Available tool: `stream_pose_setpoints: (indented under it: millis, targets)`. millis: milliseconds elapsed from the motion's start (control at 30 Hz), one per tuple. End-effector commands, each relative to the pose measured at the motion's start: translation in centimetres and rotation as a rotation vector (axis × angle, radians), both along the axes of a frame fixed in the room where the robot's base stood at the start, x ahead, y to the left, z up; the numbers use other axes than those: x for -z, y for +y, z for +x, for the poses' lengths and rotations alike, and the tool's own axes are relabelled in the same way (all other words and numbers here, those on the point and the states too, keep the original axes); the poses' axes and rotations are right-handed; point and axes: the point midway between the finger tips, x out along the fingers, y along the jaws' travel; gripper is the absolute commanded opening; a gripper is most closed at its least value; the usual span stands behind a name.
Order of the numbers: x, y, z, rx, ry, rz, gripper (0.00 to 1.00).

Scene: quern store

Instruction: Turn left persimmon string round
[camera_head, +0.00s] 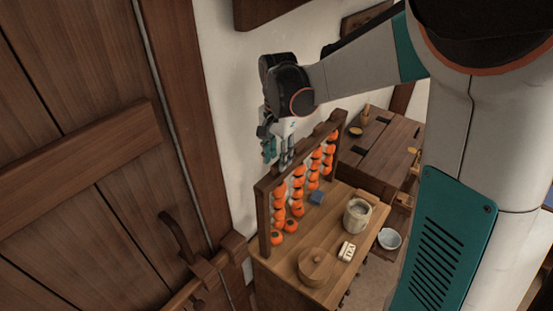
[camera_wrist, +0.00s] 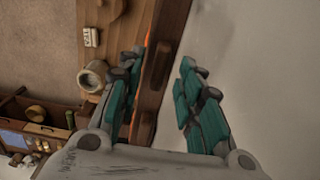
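Several strings of orange persimmons hang from a dark wooden rack (camera_head: 265,235) on a wooden cabinet. The leftmost persimmon string (camera_head: 279,206) is at the rack's near end, and another string (camera_head: 297,192) hangs just right of it. My gripper (camera_head: 285,160) points down at the rack's top bar, above these two strings. In the wrist view my open teal fingers (camera_wrist: 160,100) are on either side of the bar (camera_wrist: 163,65). The left finger looks close to the bar; a gap shows at the right. I see no string between the fingers; the string tops are largely hidden.
On the cabinet top (camera_head: 285,262) stand a lidded round wooden box (camera_head: 316,266), a pale jar (camera_head: 357,215), a small white labelled block (camera_head: 346,251) and a blue block (camera_head: 317,198). A white wall is close behind the rack. A wooden door (camera_head: 75,180) fills the left.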

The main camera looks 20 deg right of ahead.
Motion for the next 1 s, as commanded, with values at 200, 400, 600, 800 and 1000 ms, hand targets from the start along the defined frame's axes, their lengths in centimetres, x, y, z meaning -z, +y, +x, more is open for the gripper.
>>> stream_pose_setpoints:
  millis: [200,400,600,800,1000]
  targets:
    - [2.0,0.0,0.0,-0.001,0.000,0.000,0.33]
    - [2.4,0.0,0.0,-0.001,0.000,0.000,0.33]
    - [2.3,0.0,0.0,-0.001,0.000,0.000,0.17]
    - [2.3,0.0,0.0,-0.001,0.000,0.000,0.00]
    - [2.3,0.0,0.0,-0.011,-0.001,0.001,0.00]
